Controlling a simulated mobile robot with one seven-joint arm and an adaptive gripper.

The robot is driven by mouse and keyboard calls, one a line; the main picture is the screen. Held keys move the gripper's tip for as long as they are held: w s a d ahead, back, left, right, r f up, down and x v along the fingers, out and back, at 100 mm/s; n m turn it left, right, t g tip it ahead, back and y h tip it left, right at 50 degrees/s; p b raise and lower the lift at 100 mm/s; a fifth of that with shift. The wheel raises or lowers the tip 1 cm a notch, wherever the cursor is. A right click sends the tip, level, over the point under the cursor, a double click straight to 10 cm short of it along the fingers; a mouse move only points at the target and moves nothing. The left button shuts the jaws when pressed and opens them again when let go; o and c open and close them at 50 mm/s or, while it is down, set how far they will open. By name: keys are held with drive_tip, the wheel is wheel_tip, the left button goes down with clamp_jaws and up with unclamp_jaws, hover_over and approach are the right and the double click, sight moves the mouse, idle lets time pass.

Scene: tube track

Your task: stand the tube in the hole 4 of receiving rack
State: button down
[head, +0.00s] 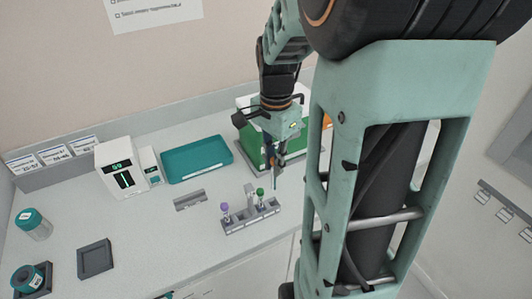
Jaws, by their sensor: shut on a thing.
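My gripper (274,160) is shut, pointing down, above the right end of the front grey rack. It holds a thin tube (274,182), whose lower part shows below the fingers; its top is hidden by them. The front grey rack (238,228) holds a purple-capped tube (225,208) at its left and a green-capped tube (260,194) to the right of its middle. The held tube appears apart from the rack, just right of the green cap. A smaller grey rack-like block (189,200) lies behind and to the left. I cannot read hole numbers.
A white device (121,167) with a display, teal-lidded jars (34,224) and a dark square holder (95,259) are at the left. The counter between is clear.

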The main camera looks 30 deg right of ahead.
sight(273, 190)
drive_tip(key=shift+s+f+b, duration=0.15)
drive_tip(key=shift+f+b, duration=0.4)
drive_tip(key=shift+f, duration=0.2)
drive_tip(key=shift+f+b, duration=1.25)
drive_tip(key=shift+f, duration=0.35)
drive_tip(key=shift+f+b, duration=0.35)
drive_tip(key=shift+f, duration=0.15)
drive_tip(key=shift+f+b, duration=0.35)
drive_tip(key=shift+f, duration=0.15)
drive_tip(key=shift+f, duration=0.25)
drive_tip(key=shift+f+b, duration=0.4)
drive_tip(key=shift+b, duration=0.05)
drive_tip(key=c, duration=1.8)
unclamp_jaws()
drive_tip(key=shift+c, duration=0.2)
